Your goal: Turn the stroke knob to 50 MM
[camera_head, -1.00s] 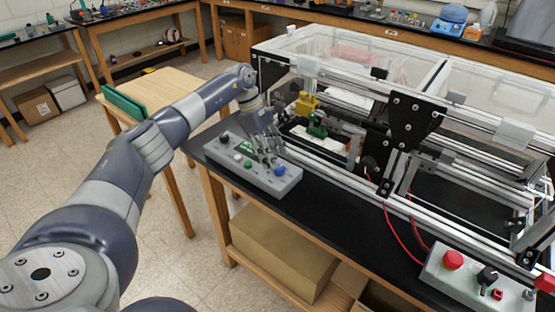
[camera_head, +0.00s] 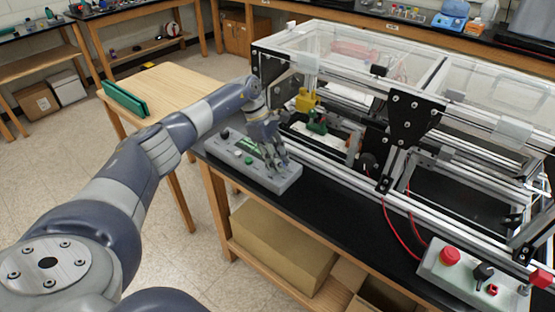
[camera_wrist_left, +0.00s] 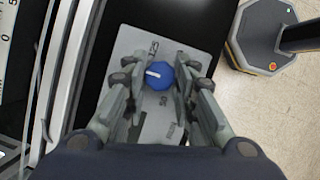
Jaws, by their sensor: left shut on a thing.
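The stroke knob (camera_wrist_left: 160,75) is a blue round knob with a white pointer mark. In the left wrist view the mark points to the left of the picture. The labels "125" and "50" are printed on the grey control box (camera_wrist_left: 195,52) near the knob. My left gripper (camera_wrist_left: 161,80) has its fingers on both sides of the knob and is shut on it. In the head view the left gripper (camera_head: 277,168) is at the right end of the control box (camera_head: 222,162), and its fingers hide the knob. My right gripper is in neither view.
The extrusion frame machine (camera_head: 345,175) stands close behind the control box on the black bench (camera_head: 330,220). A second box with a red button (camera_head: 450,256) is at the front right.

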